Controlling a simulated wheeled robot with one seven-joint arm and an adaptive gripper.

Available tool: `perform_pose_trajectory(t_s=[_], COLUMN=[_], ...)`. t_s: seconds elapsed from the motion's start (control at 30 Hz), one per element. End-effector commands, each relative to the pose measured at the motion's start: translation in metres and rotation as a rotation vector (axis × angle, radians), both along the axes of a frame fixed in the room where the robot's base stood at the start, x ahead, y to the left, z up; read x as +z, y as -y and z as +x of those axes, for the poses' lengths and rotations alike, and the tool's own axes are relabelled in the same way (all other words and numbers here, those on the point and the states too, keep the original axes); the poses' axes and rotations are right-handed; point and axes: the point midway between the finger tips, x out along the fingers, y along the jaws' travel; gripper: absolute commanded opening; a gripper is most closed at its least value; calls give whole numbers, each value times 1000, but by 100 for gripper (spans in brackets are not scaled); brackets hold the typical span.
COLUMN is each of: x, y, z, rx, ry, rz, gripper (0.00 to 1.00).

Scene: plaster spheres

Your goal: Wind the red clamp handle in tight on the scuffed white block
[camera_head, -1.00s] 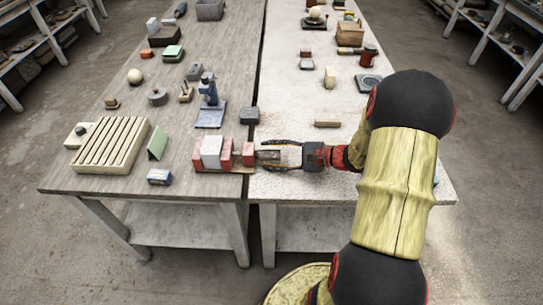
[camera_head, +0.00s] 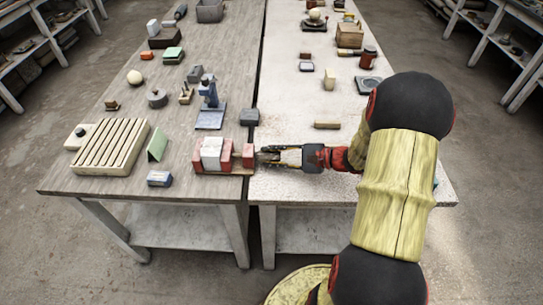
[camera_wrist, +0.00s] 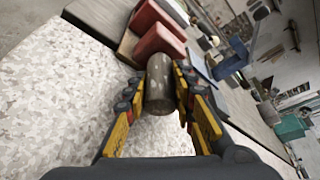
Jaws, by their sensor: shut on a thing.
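The red clamp (camera_head: 199,160) stands near the front edge of the left table. The white block (camera_head: 211,150) sits between its red jaws, with a red jaw (camera_head: 226,153) close on its right side. I cannot tell whether that jaw touches the block. A red end piece (camera_head: 248,154) is farther right, and it shows above the handle in the wrist view (camera_wrist: 161,42). My gripper (camera_head: 262,155) reaches in from the right. In the wrist view my fingers (camera_wrist: 161,88) are shut on the clamp handle (camera_wrist: 160,78), a grey-brown cylinder there.
A dark block (camera_head: 249,117) stands just behind the clamp's right end. A blue stand (camera_head: 210,112) and a green wedge (camera_head: 158,144) are behind and left. The right table's front (camera_head: 330,187) is mostly clear.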

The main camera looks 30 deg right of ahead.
Motion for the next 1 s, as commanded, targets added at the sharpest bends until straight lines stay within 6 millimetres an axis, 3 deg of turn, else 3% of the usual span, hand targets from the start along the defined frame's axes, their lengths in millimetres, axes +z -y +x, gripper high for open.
perform_pose_trajectory(t_s=[0.6, 1.0], x=[2, -1], y=[0, 0], z=[0, 0], rx=[3, 2], ry=[-212, -233], rz=[141, 155], gripper=[0, 0])
